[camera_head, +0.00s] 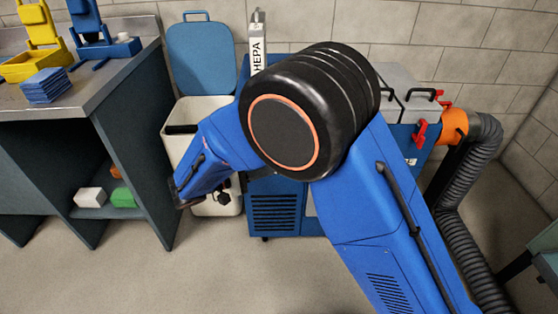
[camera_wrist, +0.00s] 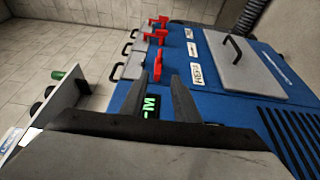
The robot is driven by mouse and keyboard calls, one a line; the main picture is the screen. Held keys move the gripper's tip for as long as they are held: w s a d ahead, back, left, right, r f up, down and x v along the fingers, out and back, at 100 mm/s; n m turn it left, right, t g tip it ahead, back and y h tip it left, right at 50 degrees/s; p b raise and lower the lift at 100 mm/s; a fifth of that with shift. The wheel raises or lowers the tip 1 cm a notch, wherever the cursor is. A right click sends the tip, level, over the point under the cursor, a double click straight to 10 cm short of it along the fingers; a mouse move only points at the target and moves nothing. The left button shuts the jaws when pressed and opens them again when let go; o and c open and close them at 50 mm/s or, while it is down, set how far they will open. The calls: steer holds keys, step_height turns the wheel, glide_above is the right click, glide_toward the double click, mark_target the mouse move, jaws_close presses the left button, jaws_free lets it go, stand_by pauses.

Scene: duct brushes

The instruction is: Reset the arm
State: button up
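My arm, blue with a large black elbow joint, fills the middle of the head view and is bent in front of a blue machine (camera_head: 275,215). Its end points down and to the left, in front of a white bin (camera_head: 205,108) with a raised blue lid. In the wrist view my gripper (camera_wrist: 157,92) shows two dark fingers apart, with nothing seen between them. The blue machine's top (camera_wrist: 215,95) lies beyond the fingers, with red latches and a HEPA label. I cannot tell the exact gap between the fingertips and the machine.
A grey workbench (camera_head: 80,98) stands at left, with blue cloths (camera_head: 46,85) and yellow and blue holders on it. White and green blocks lie on its lower shelf. A ribbed hose (camera_head: 455,200) runs down at right. The floor in front is clear.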

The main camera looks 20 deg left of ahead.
steer(key=d+r+m+g+y, duration=0.1)
steer(key=d+r+g, duration=0.15)
steer(key=d, duration=0.75)
steer(key=d+r+m+g+y, duration=0.15)
steer(key=d+g, duration=0.25)
steer(key=d, duration=0.7)
steer(key=d+r+m+g+y, duration=0.1)
steer(key=d+r+g+y, duration=0.15)
steer(key=d, duration=0.75)
steer(key=s+d+m+t+y, duration=0.1)
steer(key=s+d+m+y, duration=0.1)
steer(key=s+d+y, duration=0.2)
steer(key=s+d+m+t+y, duration=0.1)
steer(key=s+d+y, duration=0.4)
steer(key=s+d, duration=0.5)
steer(key=s+m, duration=0.1)
steer(key=s, duration=0.4)
steer(key=shift+d+r+t, duration=0.15)
steer(key=shift+d+t, duration=0.15)
